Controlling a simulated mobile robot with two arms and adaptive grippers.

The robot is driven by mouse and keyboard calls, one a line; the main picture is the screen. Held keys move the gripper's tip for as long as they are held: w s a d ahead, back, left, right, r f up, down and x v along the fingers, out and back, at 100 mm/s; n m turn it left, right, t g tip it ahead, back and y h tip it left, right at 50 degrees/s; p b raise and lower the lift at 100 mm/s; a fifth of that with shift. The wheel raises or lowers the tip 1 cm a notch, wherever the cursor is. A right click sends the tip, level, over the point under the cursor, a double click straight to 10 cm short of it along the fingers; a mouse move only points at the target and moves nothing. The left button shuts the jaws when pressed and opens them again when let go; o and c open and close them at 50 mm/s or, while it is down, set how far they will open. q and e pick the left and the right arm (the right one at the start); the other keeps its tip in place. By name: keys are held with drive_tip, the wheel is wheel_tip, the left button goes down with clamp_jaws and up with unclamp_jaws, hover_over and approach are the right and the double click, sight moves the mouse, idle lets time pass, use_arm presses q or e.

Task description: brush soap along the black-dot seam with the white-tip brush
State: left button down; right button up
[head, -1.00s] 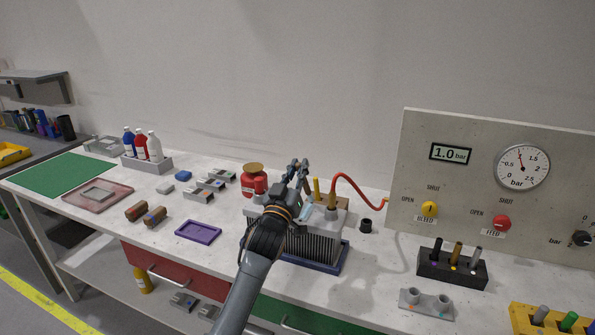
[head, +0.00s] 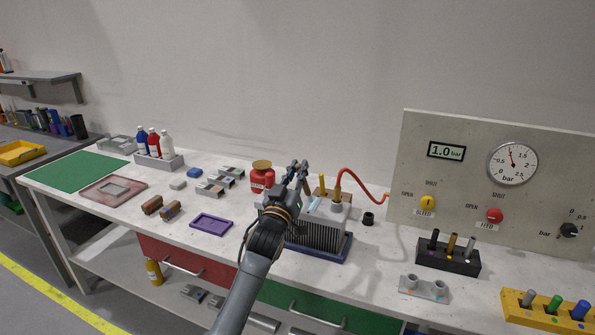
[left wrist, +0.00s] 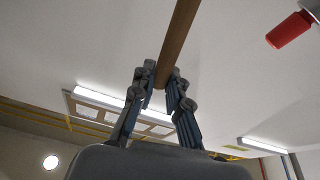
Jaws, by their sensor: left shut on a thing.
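My left gripper (head: 299,172) is shut on a brown wooden rod, the brush handle (left wrist: 177,40), which runs up out of the top of the left wrist view. The brush's tip cannot be made out in either view. In the head view this gripper is above the back left part of a grey finned block (head: 318,235) in a dark blue tray. My forearm and wrist hide the block's left side. The black-dot seam cannot be made out. A red pot (head: 262,182) with a tan top stands just left of the gripper. My right gripper is not in view.
A red hose (head: 362,174) arches from the block's top toward the gauge panel (head: 420,145). A black cup (head: 368,219) and a black holder (head: 447,258) stand to the right.

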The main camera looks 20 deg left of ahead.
use_arm(q)
drive_tip(key=shift+w+r+p, duration=0.4)
drive_tip(key=shift+r+p, duration=0.1)
drive_tip(key=shift+r, duration=0.25)
drive_tip(key=r+p, duration=0.1)
drive_tip(key=r, duration=0.1)
drive_tip(key=shift+s+r+p, duration=0.25)
drive_tip(key=shift+r+p, duration=0.05)
drive_tip(key=shift+p, duration=0.05)
drive_tip(key=shift+r+p, duration=0.45)
drive_tip(key=shift+r, duration=0.15)
